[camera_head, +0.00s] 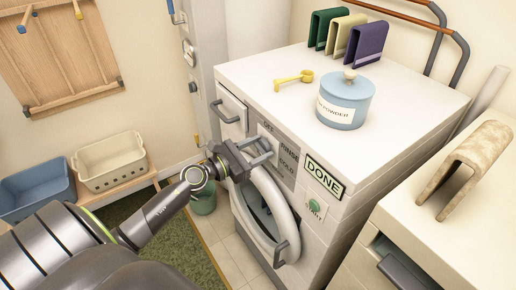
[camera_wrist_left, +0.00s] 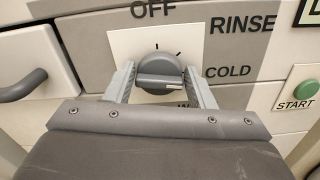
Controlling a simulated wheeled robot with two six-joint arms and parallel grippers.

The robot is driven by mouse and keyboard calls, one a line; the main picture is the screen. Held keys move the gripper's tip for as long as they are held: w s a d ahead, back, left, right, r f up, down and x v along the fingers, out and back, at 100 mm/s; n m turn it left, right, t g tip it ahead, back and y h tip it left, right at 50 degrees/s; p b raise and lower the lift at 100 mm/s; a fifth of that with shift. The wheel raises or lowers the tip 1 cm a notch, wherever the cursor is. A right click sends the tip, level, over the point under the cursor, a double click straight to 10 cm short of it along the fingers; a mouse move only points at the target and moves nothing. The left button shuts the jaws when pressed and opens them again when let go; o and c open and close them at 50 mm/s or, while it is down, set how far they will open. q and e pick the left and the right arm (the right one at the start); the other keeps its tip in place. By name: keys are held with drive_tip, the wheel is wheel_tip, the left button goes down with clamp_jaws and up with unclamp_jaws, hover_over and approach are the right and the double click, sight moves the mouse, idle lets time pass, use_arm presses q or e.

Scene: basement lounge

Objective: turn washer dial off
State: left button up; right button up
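The washer (camera_head: 310,190) is white with a grey control panel and a round front door. Its dark grey dial (camera_wrist_left: 160,70) sits on a white plate in the left wrist view. The dial's raised bar lies about level, with a pale mark towards its right end, on the COLD side. OFF is printed above, RINSE at upper right, COLD at right; a label below is mostly hidden. My left gripper (camera_head: 258,152) is at the panel. In the left wrist view its open fingers (camera_wrist_left: 161,85) stand either side of the dial, with small gaps visible. My right gripper is out of view.
A blue powder tub (camera_head: 344,100), a yellow scoop (camera_head: 293,80) and folded cloths (camera_head: 368,43) are on the washer top. A green START button (camera_wrist_left: 303,90) is right of the dial. A drawer handle (camera_wrist_left: 22,86) is left. Baskets (camera_head: 110,161) stand at the left wall.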

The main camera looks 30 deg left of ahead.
use_arm(q)
drive_tip(key=c, duration=0.5)
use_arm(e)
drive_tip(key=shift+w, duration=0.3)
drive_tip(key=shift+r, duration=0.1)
